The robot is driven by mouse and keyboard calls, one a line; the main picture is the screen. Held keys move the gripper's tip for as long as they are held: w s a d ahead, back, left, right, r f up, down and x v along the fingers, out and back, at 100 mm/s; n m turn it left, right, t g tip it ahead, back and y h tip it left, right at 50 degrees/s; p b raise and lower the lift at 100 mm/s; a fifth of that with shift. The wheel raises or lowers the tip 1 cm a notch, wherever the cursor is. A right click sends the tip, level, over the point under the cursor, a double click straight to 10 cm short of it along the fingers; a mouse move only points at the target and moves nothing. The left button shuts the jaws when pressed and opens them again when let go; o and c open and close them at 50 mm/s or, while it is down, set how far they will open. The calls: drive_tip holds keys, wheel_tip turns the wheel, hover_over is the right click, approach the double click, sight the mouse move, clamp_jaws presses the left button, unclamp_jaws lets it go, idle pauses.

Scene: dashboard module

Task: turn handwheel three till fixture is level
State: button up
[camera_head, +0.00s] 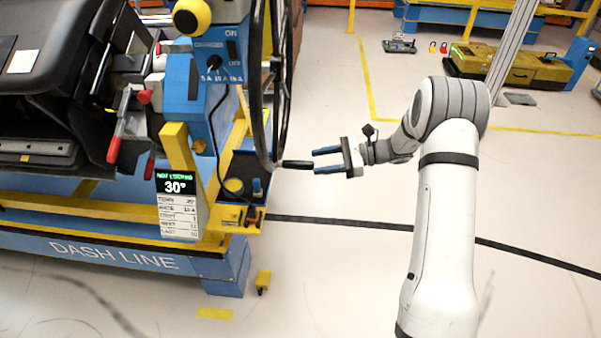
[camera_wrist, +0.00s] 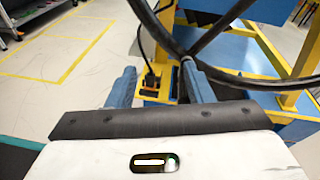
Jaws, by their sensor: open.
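The handwheel (camera_head: 282,80) is a large black wheel, seen nearly edge-on on the right side of the blue and yellow fixture stand. A black handle (camera_head: 297,164) sticks out to the right from its lower rim. My gripper (camera_head: 315,161) is open, its two blue fingers pointing left at the handle, with the handle's end at or just short of the fingertips. In the wrist view, the black rim (camera_wrist: 250,82) crosses behind my right finger, and the space between the fingers (camera_wrist: 158,84) looks empty. The fixture holds a black dashboard module (camera_head: 45,95), which looks tilted. A display (camera_head: 178,184) reads 30°.
A blue control box (camera_head: 215,62) with a switch and knob sits left of the wheel. Red-handled clamps (camera_head: 118,130) are on the fixture. The blue base beam (camera_head: 110,255) reads DASH LINE. A yellow and black machine (camera_head: 525,68) stands far right. Floor around my arm is clear.

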sight(300, 166)
drive_tip(key=w+f+m+t+y+b, duration=0.1)
drive_tip(key=w+f+m+t+y, duration=0.1)
drive_tip(key=w+f+m, duration=0.3)
drive_tip(key=a, duration=0.2)
drive_tip(key=a+n, duration=0.1)
drive_tip(key=a, duration=0.1)
drive_tip(key=a+f+n, duration=0.1)
drive_tip(key=a, duration=0.2)
drive_tip(key=shift+s, duration=0.4)
drive_tip(key=shift+c, duration=0.6)
clamp_jaws()
drive_tip(key=shift+d, duration=0.15)
